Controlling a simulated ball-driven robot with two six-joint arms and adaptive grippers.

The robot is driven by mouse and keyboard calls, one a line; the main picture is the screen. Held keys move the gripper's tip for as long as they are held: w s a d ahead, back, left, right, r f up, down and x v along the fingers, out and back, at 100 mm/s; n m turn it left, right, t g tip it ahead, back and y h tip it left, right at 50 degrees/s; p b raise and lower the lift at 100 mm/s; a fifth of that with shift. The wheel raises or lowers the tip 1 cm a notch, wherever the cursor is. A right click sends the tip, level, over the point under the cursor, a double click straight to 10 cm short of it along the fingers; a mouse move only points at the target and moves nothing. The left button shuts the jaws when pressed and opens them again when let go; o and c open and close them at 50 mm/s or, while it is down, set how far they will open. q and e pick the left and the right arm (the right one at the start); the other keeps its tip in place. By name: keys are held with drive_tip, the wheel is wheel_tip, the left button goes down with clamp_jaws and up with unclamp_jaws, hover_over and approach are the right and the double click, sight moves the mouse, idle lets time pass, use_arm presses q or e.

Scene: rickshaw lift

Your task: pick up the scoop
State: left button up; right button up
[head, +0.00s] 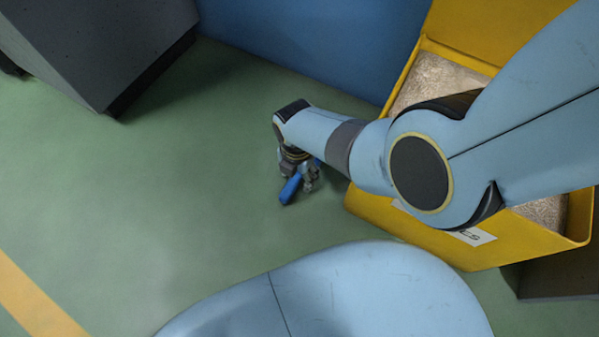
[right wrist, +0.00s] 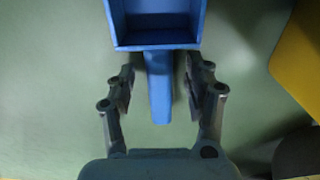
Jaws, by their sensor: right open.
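The blue scoop shows in the right wrist view as an open box-like pan at the top with a handle (right wrist: 158,88) pointing down the picture. My right gripper (right wrist: 158,78) is open, with one finger on each side of the handle and a visible gap on both sides. In the head view the end of the scoop's handle (head: 290,189) shows at my right gripper (head: 299,180), low over the green floor. The rest of the scoop is hidden there by my right arm. I cannot tell the exact height between fingers and handle. My left gripper is not in view.
A yellow bin (head: 447,246) filled with pale grainy material stands right of the gripper, its lid open. A blue wall or panel (head: 300,40) is behind. A dark grey block (head: 95,40) stands at the upper left. The green floor (head: 150,190) to the left is clear.

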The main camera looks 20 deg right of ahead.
clamp_jaws()
idle(0.4)
drive_tip(key=shift+r, duration=0.1)
